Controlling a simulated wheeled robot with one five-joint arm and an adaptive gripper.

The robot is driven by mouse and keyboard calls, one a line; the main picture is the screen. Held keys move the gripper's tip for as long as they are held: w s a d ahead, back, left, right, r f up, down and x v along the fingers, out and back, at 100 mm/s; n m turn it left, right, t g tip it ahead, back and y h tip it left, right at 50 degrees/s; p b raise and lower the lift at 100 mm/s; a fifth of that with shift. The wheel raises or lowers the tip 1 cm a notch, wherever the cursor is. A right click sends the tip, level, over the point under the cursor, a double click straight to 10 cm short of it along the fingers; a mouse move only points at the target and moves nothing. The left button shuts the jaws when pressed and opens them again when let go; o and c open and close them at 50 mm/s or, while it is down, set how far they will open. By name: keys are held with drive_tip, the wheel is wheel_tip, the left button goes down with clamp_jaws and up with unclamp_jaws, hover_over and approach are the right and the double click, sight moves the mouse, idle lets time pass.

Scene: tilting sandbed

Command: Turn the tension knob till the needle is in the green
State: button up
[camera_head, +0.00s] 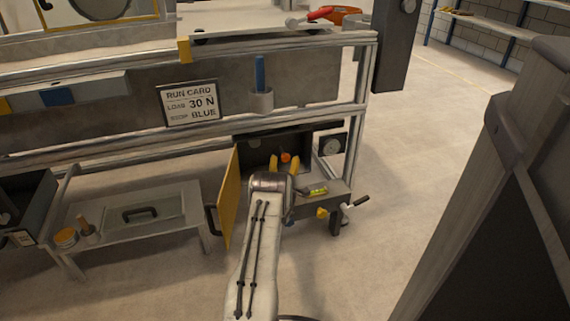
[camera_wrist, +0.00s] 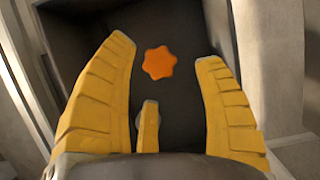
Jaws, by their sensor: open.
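The orange star-shaped knob (camera_wrist: 160,62) sits on the back of a dark open box. It also shows in the head view (camera_head: 286,157). My gripper (camera_head: 284,162) reaches into the box with its yellow fingers spread, the knob appearing between and beyond the tips. In the wrist view, no finger visibly touches the knob. A small dial (camera_head: 332,146) is on a dark plate right of the box; its needle and any green zone are too small to read.
A yellow door (camera_head: 230,195) stands open left of my arm. A crank (camera_head: 354,203) and yellow knob (camera_head: 322,212) stick out at the lower right. A run card (camera_head: 191,103) hangs on the frame above.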

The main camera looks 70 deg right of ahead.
sight(285, 159)
drive_tip(key=shift+b+x, duration=0.9)
drive_tip(key=shift+x, duration=1.1)
